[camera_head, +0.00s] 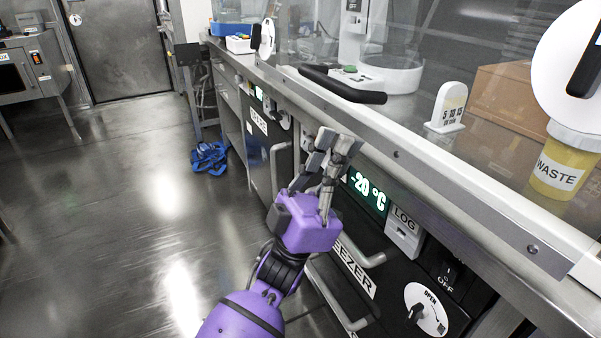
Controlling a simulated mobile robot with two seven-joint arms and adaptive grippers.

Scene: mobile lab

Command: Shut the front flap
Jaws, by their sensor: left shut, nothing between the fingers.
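A clear front panel (420,60) stands along the bench edge, with a long black bar handle (343,86) near its lower edge. It looks like the flap, but I cannot tell whether it is open or shut. My left gripper (337,143), on a purple wrist, points up at the bench's front rail. It is shut and empty, below the black handle in the picture and apart from it. It partly covers the freezer front behind it. My right gripper is not in view.
The freezer (395,285), with a -20 °C display (367,192), a LOG box (405,230) and an OPEN dial (426,310), is under the bench. A yellow WASTE tub (560,165) and cardboard box (510,105) stand at right. The floor (120,220) at left is mostly clear.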

